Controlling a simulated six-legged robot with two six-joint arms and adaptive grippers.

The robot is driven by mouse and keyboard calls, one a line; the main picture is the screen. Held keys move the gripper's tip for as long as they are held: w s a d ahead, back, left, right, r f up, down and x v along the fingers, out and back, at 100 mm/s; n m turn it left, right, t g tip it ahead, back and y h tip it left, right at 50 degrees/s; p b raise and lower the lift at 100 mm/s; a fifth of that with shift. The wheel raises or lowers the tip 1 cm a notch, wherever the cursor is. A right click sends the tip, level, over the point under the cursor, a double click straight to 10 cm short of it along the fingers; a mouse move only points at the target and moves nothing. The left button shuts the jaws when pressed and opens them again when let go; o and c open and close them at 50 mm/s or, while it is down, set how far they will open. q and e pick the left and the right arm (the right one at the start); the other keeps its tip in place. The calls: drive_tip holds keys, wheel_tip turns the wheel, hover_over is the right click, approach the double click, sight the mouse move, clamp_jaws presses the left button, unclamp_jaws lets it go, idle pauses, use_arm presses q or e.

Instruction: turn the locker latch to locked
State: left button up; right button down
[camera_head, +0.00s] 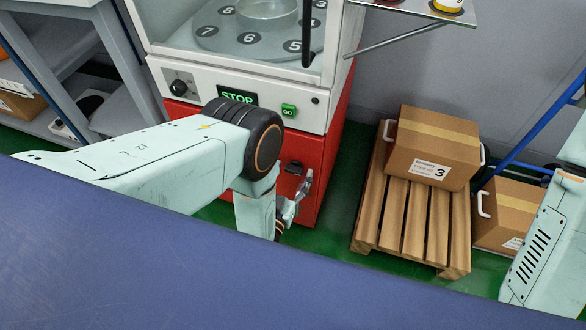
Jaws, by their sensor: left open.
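The red locker (335,140) forms the lower part of the white machine in the middle of the view. A small dark latch (294,167) sits on its front face, just right of my left arm's black joint. I cannot tell which way the latch is turned. My left gripper (301,190) is open, just below and slightly right of the latch, in front of the red face. It appears small and partly hidden behind my arm, and I cannot tell whether it touches the locker. My right gripper is not in view; only part of my right arm shows at the right edge.
Above the locker are a dark knob (179,87), a STOP display (237,95) and a green GO button (289,111). A wooden pallet (397,213) with a cardboard box (432,146) stands to the right. Another box (508,208) is beside it. Grey shelving is at left.

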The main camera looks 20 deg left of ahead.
use_arm(q)
drive_tip(key=shift+s+r, duration=0.1)
drive_tip(key=shift+r, duration=0.05)
drive_tip(key=shift+c, duration=0.7)
drive_tip(key=c, duration=0.8)
drive_tip(key=shift+c, duration=1)
